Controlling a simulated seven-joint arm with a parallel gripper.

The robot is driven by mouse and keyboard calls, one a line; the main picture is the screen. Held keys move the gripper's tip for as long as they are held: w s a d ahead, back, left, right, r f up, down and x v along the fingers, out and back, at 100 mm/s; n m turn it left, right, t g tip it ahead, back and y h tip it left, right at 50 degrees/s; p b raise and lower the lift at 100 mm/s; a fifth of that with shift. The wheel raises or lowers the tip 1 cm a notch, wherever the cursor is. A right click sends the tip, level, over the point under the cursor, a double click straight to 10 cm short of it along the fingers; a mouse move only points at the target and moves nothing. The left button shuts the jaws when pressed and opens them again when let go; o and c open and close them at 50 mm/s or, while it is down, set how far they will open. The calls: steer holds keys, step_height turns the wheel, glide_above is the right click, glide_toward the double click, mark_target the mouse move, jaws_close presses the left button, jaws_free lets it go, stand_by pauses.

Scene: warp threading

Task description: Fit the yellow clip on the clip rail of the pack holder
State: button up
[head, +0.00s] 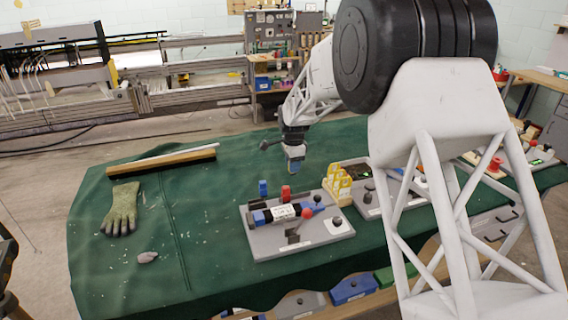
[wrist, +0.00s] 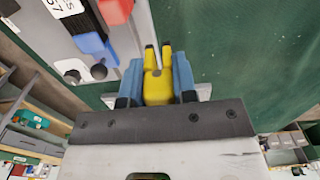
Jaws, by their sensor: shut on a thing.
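My gripper (head: 295,168) hangs above the green-covered table, behind the left grey board. In the wrist view its two blue fingers (wrist: 158,78) are shut on the yellow clip (wrist: 157,88), one on each side. The left grey board (head: 290,249) carries a white-labelled block with blue and dark ends (head: 283,213), which looks like the pack holder. The clip is apart from it. In the wrist view the board (wrist: 137,22) is at upper left. I cannot make out the clip rail.
Yellow upright pieces (head: 339,186) stand at the board's right end, with red and blue knobs nearby. More boards stand to the right. A green glove (head: 122,209), a wooden-edged bar (head: 162,159) and a grey lump (head: 147,257) lie left.

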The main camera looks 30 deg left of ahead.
steer(key=d, duration=0.3)
steer(key=s+d, duration=0.1)
steer(key=d, duration=0.1)
steer(key=shift+r, duration=0.35)
steer(key=shift+f, duration=0.15)
steer(key=shift+f, duration=2.7)
steer(key=shift+f, duration=1.85)
stand_by(1.7)
steer(key=o, duration=1.3)
